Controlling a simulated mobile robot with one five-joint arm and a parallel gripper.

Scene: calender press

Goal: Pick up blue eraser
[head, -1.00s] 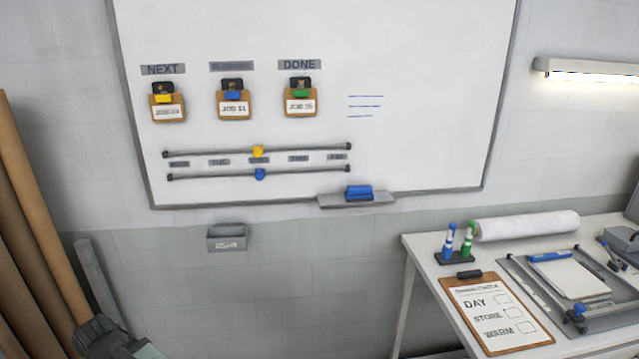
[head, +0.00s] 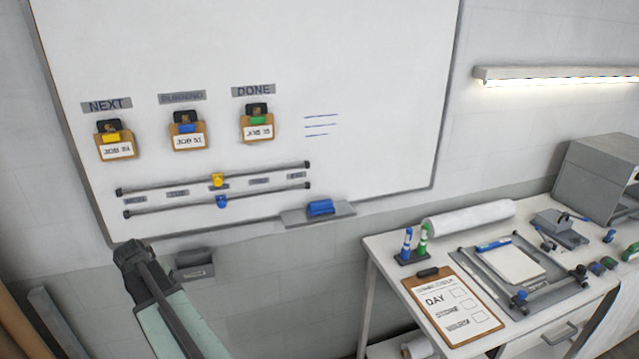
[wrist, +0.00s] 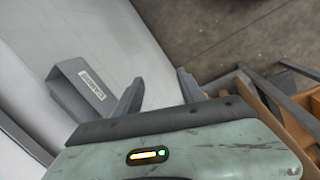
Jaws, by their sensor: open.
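The blue eraser (head: 320,207) lies on the small grey tray (head: 345,211) at the bottom edge of the whiteboard in the head view. My gripper (wrist: 160,86) is in the wrist view, its two fingers apart with nothing between them. The eraser does not show in the wrist view. My arm rises at the lower left of the head view, left of and below the eraser and well apart from it.
A grey wall bin (head: 195,266) hangs below the board, close beside my arm; it also shows left of the fingers in the wrist view (wrist: 82,88). The white table (head: 385,250) at right holds a clipboard (head: 452,305), markers and a paper roll (head: 470,217).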

